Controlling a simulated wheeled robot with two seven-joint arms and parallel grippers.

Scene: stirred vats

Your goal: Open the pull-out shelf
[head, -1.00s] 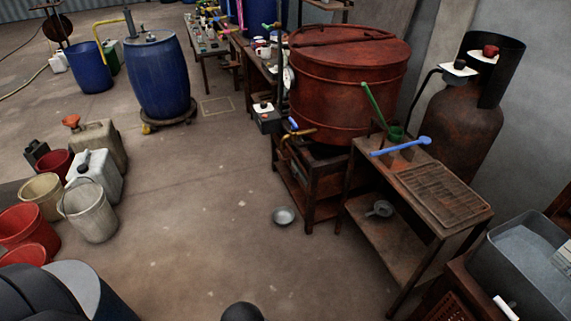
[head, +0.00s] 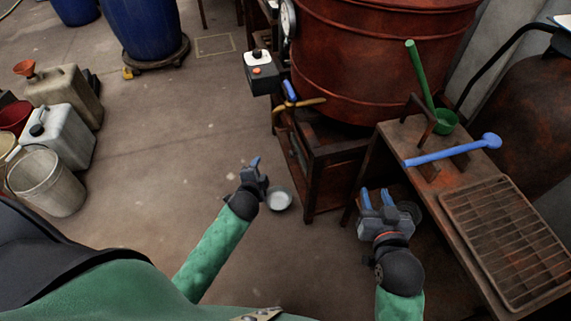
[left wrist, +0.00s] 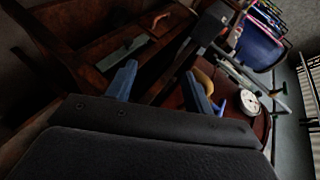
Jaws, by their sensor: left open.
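A rusty brown wooden stand (head: 326,150) sits under the red vat. A brown bench (head: 396,140) stands to its right, with a lower level (head: 436,246) partly hidden by my right arm. I cannot tell for sure which part is the pull-out shelf. My left gripper (head: 254,166) is open and empty, left of the stand and apart from it. In the left wrist view its blue fingers (left wrist: 160,85) are spread, with wooden framing and a grey-green bar (left wrist: 122,49) beyond. My right gripper (head: 377,198) is open, its blue fingers apart, in front of the bench's left edge.
The red vat (head: 375,60) has a blue-handled tap (head: 290,91) and a control box (head: 261,72) beside it. A metal bowl (head: 279,199) is on the floor by my left gripper. A blue ladle (head: 450,152), green ladle (head: 420,80) and grate (head: 505,235) are on the bench. Floor at left centre is clear.

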